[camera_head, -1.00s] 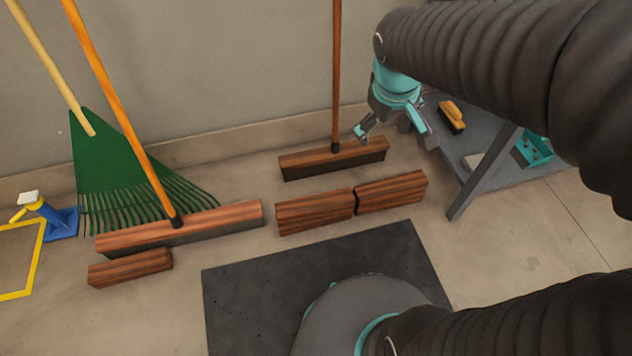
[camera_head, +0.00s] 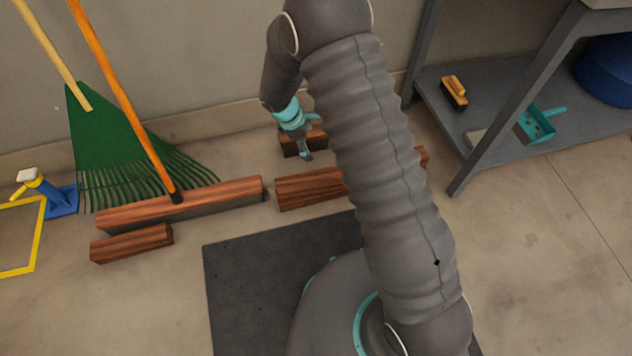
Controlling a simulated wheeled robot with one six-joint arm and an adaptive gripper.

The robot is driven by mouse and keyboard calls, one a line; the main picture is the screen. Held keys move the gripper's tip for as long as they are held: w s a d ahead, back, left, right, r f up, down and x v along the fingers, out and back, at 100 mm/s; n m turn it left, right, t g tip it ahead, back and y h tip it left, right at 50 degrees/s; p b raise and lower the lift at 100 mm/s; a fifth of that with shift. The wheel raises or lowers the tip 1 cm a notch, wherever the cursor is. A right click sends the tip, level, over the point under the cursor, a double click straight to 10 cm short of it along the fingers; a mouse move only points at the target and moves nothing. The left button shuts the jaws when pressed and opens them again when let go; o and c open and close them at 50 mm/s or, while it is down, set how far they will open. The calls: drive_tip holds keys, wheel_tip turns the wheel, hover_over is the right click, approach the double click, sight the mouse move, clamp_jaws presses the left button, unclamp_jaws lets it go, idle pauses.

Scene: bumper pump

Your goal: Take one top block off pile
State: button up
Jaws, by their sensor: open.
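Wooden blocks lie on the floor. One dark reddish-brown block (camera_head: 310,188) lies left of my arm, beyond the black mat. Another block (camera_head: 424,158) shows only at one end, right of my arm, which hides the rest. A third, shorter block (camera_head: 131,243) lies at the left, in front of the wide broom head. I cannot tell whether any block rests on another. My gripper (camera_head: 307,154) is open and empty, pointing down.
A wide orange-handled broom (camera_head: 180,207) and a green rake (camera_head: 115,145) lean at the left wall. A blue-and-yellow object (camera_head: 55,198) stands at far left. A grey shelf (camera_head: 480,107) holds a brush (camera_head: 454,91) and teal dustpan (camera_head: 537,124). The black mat (camera_head: 235,270) is bare at its left.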

sight(312, 178)
drive_tip(key=f+n, duration=0.1)
drive_tip(key=f, duration=0.4)
drive_tip(key=f+n, duration=0.1)
drive_tip(key=f, duration=1.1)
drive_tip(key=shift+s+f+n+h, duration=0.1)
drive_tip(key=shift+s+n+h, duration=0.2)
drive_tip(key=shift+n, duration=0.1)
drive_tip(key=shift+x, duration=2.95)
drive_tip(key=shift+a, duration=0.1)
clamp_jaws()
